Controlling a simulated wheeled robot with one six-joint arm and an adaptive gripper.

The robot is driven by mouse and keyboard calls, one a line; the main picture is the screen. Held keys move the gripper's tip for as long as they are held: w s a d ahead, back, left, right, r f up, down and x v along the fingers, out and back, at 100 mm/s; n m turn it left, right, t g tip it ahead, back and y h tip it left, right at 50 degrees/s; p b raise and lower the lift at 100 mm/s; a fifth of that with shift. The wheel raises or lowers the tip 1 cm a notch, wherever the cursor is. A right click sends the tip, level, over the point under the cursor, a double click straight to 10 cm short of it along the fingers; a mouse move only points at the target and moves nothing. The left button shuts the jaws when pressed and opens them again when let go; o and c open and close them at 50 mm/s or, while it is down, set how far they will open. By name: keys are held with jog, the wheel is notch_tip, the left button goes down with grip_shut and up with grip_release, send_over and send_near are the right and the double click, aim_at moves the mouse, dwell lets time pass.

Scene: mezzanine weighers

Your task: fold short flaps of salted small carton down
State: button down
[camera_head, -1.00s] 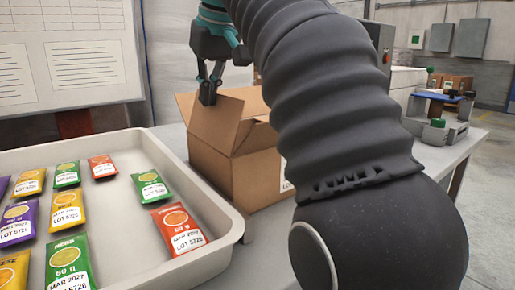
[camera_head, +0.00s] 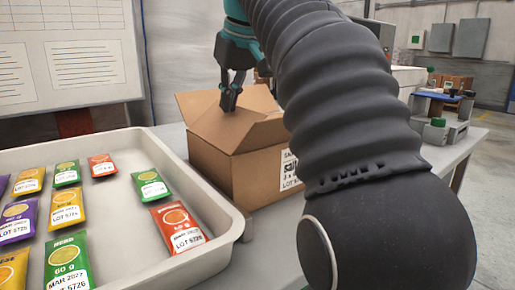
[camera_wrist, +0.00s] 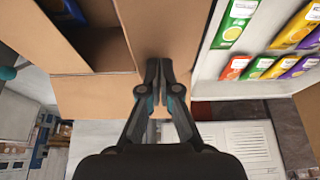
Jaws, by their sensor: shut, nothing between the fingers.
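The small cardboard carton (camera_head: 240,173) stands on the table, with a printed label on its right-hand face. Its near-left flap (camera_head: 205,125) slopes outward and up at the rim, and another flap stands at the back. My gripper (camera_head: 229,108) is shut and empty, pointing down with its fingertips at the carton's top, by the left flap. In the wrist view the shut fingertips (camera_wrist: 161,66) lie over a cardboard flap (camera_wrist: 163,30), beside the dark carton opening (camera_wrist: 100,45). I cannot tell whether they touch it. My arm covers the carton's right side in the head view.
A white tray (camera_head: 222,247) with several coloured sachets stands to the left, close to the carton. A weigher with a blue top (camera_head: 440,97) stands further right on the table. A whiteboard (camera_head: 65,50) is behind the tray.

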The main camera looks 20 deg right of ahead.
aim_at(239, 113)
jog(key=shift+w+d+f, duration=0.1)
jog(key=shift+d+f, duration=0.4)
jog(key=shift+d, duration=0.05)
jog(key=shift+w+d+f+b, duration=0.1)
jog(key=shift+d+f+b, duration=0.25)
jog(key=shift+f, duration=0.25)
jog(key=shift+w+d+f+b, duration=0.1)
jog(key=shift+d+f+b, duration=0.15)
jog(key=shift+f+b, duration=0.25)
jog(key=shift+s+f, duration=0.1)
jog(key=shift+f, duration=0.15)
